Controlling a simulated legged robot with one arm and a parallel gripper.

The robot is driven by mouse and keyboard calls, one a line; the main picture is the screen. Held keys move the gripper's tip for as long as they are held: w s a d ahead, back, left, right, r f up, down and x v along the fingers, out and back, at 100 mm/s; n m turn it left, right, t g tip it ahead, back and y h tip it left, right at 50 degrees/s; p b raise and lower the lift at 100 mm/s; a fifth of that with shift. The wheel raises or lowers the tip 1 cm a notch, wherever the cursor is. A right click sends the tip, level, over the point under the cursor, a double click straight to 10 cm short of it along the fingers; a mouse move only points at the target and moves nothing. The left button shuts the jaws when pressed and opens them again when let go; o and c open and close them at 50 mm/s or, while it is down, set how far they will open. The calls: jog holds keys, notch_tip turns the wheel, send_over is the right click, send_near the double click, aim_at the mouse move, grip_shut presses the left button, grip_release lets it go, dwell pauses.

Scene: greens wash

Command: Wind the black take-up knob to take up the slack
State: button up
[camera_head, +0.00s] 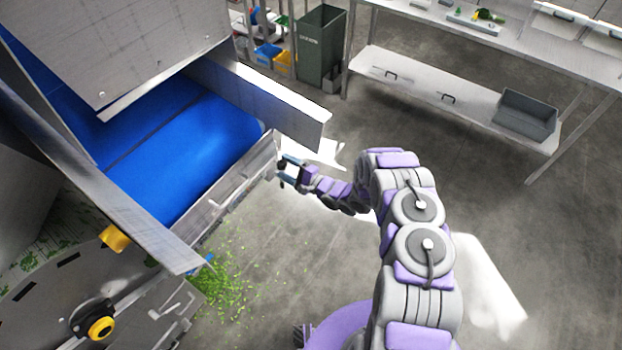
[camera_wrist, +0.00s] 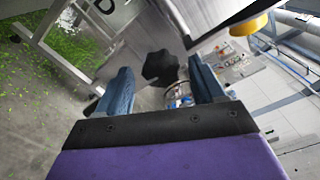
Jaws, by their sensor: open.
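The black take-up knob (camera_wrist: 160,67) is a lobed dark knob, seen in the wrist view straight ahead between my two blue-grey fingers. My gripper (camera_wrist: 160,75) is open, with one finger to each side of the knob in the picture. I cannot tell whether the fingers reach around it or stop short of it. In the head view my gripper (camera_head: 287,165) is at the outer side of the metal conveyor frame (camera_head: 232,185), near the end of the blue belt (camera_head: 185,155). The knob cannot be made out clearly there.
Green leaf scraps (camera_head: 230,285) lie on the floor below the conveyor. A yellow-and-black switch (camera_head: 100,327) is on the machine at lower left. A metal table (camera_head: 455,105) with a grey bin (camera_head: 525,115) stands at the back right. Open floor lies between.

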jog(key=v, duration=1.5)
jog(key=shift+s+d+p, duration=0.15)
jog(key=shift+d+p, duration=0.1)
jog(key=shift+p, duration=0.1)
